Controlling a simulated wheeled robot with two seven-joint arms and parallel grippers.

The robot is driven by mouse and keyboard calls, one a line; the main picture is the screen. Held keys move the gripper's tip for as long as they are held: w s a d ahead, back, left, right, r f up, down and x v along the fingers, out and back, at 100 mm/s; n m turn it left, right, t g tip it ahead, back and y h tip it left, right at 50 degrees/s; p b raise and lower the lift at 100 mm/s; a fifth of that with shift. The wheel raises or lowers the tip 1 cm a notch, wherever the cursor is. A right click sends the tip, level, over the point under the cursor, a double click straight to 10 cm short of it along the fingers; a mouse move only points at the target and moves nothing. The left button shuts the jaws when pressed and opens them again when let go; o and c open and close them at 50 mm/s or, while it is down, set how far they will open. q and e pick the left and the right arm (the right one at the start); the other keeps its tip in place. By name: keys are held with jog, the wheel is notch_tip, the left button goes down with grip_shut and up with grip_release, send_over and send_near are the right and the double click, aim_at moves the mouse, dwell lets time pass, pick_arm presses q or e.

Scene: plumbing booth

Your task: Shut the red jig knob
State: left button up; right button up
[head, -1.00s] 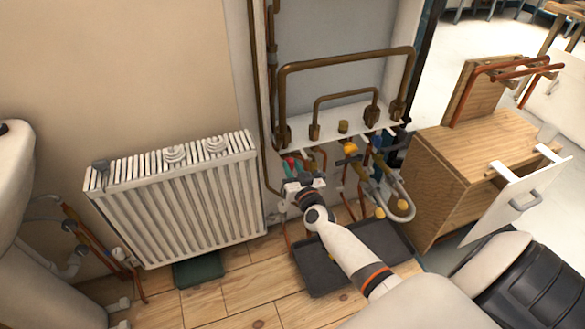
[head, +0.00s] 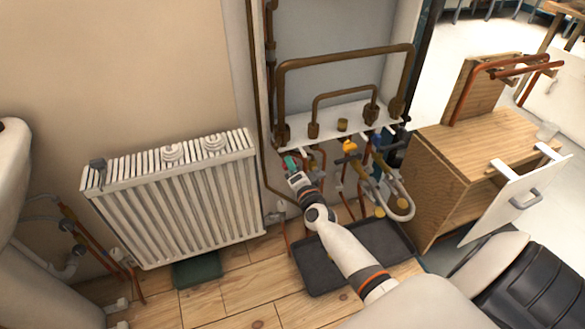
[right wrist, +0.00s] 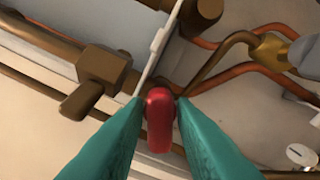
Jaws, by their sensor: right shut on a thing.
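The red jig knob (right wrist: 160,120) shows in the right wrist view, between the two teal fingertips of my right gripper (right wrist: 160,106). The fingers are shut on it, one on each side. In the head view my right gripper (head: 291,163) is at the left end of the pipe jig, below the white shelf; its wrist and fingers hide the knob there. My left gripper is not in view.
Brown pipes rise from the white shelf (head: 328,126). A yellow knob (head: 350,146) and a blue knob (head: 377,142) sit to the right. A white radiator (head: 182,200) stands left. A dark tray (head: 320,275) lies below on the floor.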

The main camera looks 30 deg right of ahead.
pick_arm(q)
jog(key=shift+b, duration=0.5)
pick_arm(e)
jog(key=shift+f+m, duration=0.2)
jog(key=shift+m, duration=2.3)
jog(key=shift+m, duration=0.3)
jog(key=o, duration=0.8)
jog(key=shift+s, duration=0.1)
pick_arm(q)
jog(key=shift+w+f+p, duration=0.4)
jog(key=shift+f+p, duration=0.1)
jog(key=shift+p, duration=0.25)
pick_arm(e)
jog(key=v, duration=1.2)
